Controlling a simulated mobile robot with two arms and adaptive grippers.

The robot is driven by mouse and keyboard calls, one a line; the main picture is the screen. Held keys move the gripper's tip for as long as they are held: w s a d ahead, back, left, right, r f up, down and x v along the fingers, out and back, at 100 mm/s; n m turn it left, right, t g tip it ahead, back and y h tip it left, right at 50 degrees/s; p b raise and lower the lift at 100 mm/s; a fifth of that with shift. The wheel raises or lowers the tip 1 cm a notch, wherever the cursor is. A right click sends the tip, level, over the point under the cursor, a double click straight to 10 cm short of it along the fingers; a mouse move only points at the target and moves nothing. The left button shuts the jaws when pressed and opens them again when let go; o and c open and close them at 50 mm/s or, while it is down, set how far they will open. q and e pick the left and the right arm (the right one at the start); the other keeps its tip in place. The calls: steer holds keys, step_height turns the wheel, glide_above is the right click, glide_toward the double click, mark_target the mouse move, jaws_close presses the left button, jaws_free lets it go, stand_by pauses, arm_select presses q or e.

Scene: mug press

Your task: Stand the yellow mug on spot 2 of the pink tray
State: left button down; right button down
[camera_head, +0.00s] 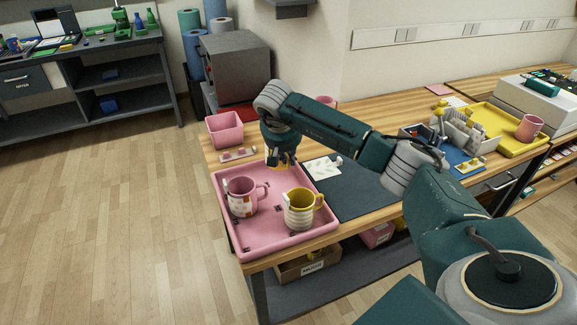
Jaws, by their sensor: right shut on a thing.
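The yellow mug (299,212), pale and banded with a yellow inside and handle, is upright at the right front of the pink tray (270,244). A pink mug (241,204) with pale patches stands to its left on the tray. My right gripper (282,163) points down over the tray's back part, above and behind the yellow mug in the picture. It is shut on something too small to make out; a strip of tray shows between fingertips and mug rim. Small dark marks show on the tray, but the spot numbers are unreadable. My left gripper is out of view.
A pink bin (224,129) and a small pale block strip (238,154) lie behind the tray. A dark mat (362,190) with a leaf card (322,168) is to its right. A rack (465,130) and yellow tray (505,141) stand farther right.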

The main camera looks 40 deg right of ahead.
mark_target(288, 164)
step_height(288, 164, down, 4)
steer(key=shift+r, duration=0.15)
steer(key=c, duration=2.3)
jaws_free()
steer(key=o, duration=0.5)
steer(key=shift+s, duration=0.1)
steer(key=b+v, duration=0.1)
steer(key=v, duration=1.1)
steer(key=shift+b, duration=0.3)
steer(key=shift+a, duration=0.1)
